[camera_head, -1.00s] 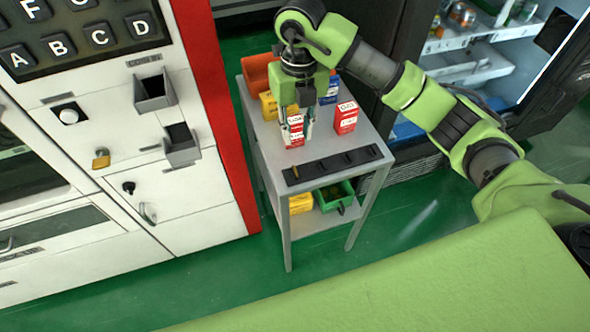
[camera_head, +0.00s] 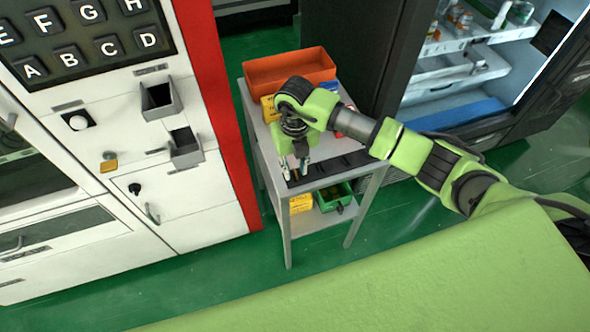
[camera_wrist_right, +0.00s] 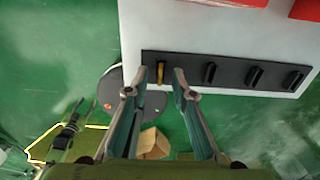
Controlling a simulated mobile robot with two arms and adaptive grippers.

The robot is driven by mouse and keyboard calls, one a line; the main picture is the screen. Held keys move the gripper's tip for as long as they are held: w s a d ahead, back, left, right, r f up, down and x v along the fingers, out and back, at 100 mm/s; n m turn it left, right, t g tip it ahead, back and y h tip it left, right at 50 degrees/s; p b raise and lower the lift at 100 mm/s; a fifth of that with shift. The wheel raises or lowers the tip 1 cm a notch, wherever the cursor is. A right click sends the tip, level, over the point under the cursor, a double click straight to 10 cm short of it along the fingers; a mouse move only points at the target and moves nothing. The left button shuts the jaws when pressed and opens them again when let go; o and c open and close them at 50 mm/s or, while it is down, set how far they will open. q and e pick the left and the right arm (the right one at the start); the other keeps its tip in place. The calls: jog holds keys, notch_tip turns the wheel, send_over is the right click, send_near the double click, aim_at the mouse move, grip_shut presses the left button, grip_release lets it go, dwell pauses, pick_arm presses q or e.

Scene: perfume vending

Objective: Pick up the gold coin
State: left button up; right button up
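The gold coin (camera_wrist_right: 160,73) stands on edge in the end slot of a black holder (camera_wrist_right: 225,75) on the grey table. The holder also shows in the head view (camera_head: 338,166), partly behind my arm. My right gripper (camera_wrist_right: 161,82) is open, and in the wrist view its fingers lie either side of the coin. I cannot tell whether they touch it. In the head view my right gripper (camera_head: 296,171) points down over the holder's left end, and the coin cannot be made out clearly there.
An orange bin (camera_head: 290,70) stands at the back of the table, with boxes partly hidden behind my arm. A green bin (camera_head: 335,196) sits on the lower shelf. The vending machine (camera_head: 180,190) stands left of the table, and an open fridge (camera_head: 455,75) behind right.

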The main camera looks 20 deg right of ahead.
jog(key=shift+f, duration=0.25)
grip_shut()
jog(key=shift+r, duration=0.1)
